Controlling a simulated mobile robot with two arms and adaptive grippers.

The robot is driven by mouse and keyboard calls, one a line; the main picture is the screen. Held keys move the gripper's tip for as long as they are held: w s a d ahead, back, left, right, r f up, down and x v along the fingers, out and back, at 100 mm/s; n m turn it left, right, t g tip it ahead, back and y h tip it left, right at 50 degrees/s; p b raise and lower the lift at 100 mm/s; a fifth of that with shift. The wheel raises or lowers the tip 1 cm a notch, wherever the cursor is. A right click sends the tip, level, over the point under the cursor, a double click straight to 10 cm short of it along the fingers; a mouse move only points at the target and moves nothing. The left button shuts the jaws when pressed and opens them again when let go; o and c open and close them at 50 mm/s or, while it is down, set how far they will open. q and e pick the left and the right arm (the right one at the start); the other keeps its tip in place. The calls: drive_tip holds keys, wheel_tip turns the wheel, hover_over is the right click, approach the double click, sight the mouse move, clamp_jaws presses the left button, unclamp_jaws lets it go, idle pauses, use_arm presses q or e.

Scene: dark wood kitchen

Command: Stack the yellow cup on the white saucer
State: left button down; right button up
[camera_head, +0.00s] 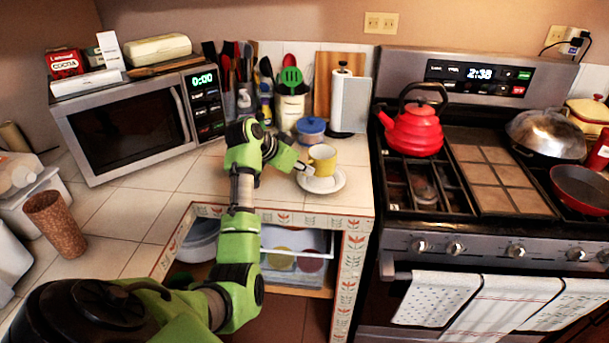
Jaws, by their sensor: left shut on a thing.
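The yellow cup (323,156) is upright at the white saucer (335,185), over its back left part. From this view I cannot tell whether the cup's base touches the saucer. The saucer lies flat on the tiled counter near its front right corner. My left gripper (307,168) reaches in from the left and is shut on the cup at its left side. The fingertips are small and partly hidden against the cup. My right gripper is not in view.
A paper towel roll (350,102) and a utensil crock (291,108) stand farther back. The stove with a red kettle (415,130) is to the right.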

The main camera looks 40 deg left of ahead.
sight(305, 176)
use_arm(q)
drive_tip(key=shift+f, duration=1.25)
drive_tip(key=shift+f, duration=0.1)
drive_tip(key=shift+f, duration=0.35)
drive_tip(key=c, duration=2.2)
unclamp_jaws()
drive_tip(key=shift+s+d, duration=0.1)
drive_tip(key=shift+r, duration=0.3)
drive_tip(key=shift+s+r, duration=0.15)
drive_tip(key=shift+r, duration=0.15)
drive_tip(key=v, duration=1.1)
drive_tip(key=shift+s+r+b, duration=0.15)
drive_tip(key=shift+r+b, duration=0.05)
drive_tip(key=shift+b, duration=0.15)
